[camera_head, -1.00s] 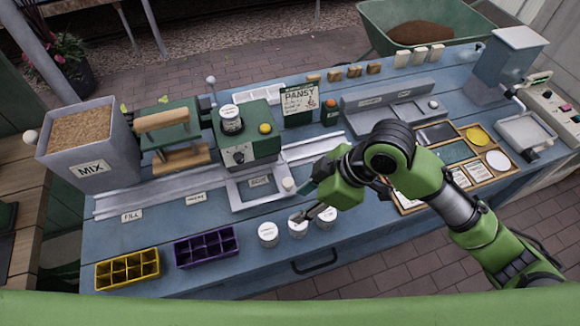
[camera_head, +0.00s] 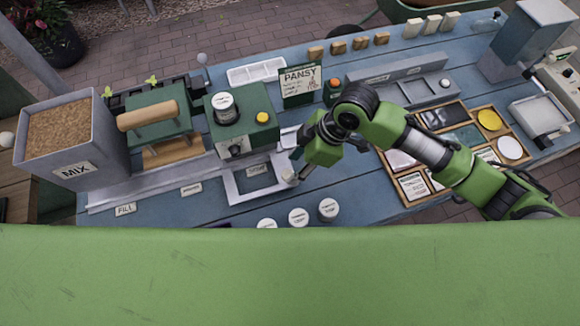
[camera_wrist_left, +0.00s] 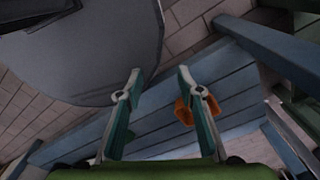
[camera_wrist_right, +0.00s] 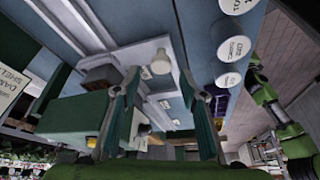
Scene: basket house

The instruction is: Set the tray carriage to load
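The tray carriage (camera_head: 232,191) is a light grey open frame on the rail in front of the green machine (camera_head: 245,130), with a pale round knob (camera_head: 289,175) at its right front corner. My right gripper (camera_head: 297,178) is at that knob. In the right wrist view the knob (camera_wrist_right: 160,64) shows between the open fingers of my right gripper (camera_wrist_right: 157,78); I cannot tell whether they touch it. My left gripper (camera_wrist_left: 158,82) is open and empty, outside the head view.
Several white-lidded jars (camera_head: 298,217) stand in front of the carriage. The rail (camera_head: 150,185) runs left past labels toward the grey MIX hopper (camera_head: 65,145). A wooden sorting tray (camera_head: 405,190) lies at right, beneath my right arm. Blue tabletop (camera_head: 350,195) is clear between them.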

